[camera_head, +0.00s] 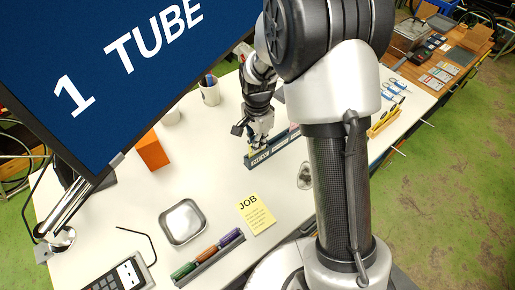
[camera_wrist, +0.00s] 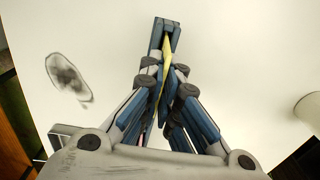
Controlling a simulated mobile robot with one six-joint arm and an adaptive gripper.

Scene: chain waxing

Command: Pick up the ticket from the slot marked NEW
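A long dark blue rack (camera_head: 272,148) with white lettering on its side lies on the white table. I cannot read a NEW mark on it. My gripper (camera_head: 259,142) is low over the rack's left end, pointing down. In the wrist view, a thin yellow ticket (camera_wrist: 166,52) stands upright at the rack's far end (camera_wrist: 174,27). My gripper's fingers (camera_wrist: 166,85) are close together, one on each side of the yellow strip. Whether they touch it is hard to see. The ticket's lower part is hidden between the fingers.
A yellow JOB note (camera_head: 256,214), a metal tray (camera_head: 183,222), a marker holder (camera_head: 212,257) and an orange block (camera_head: 152,151) are on the table. A cup (camera_head: 210,93) stands behind the rack. A screen (camera_head: 100,80) overhangs the left.

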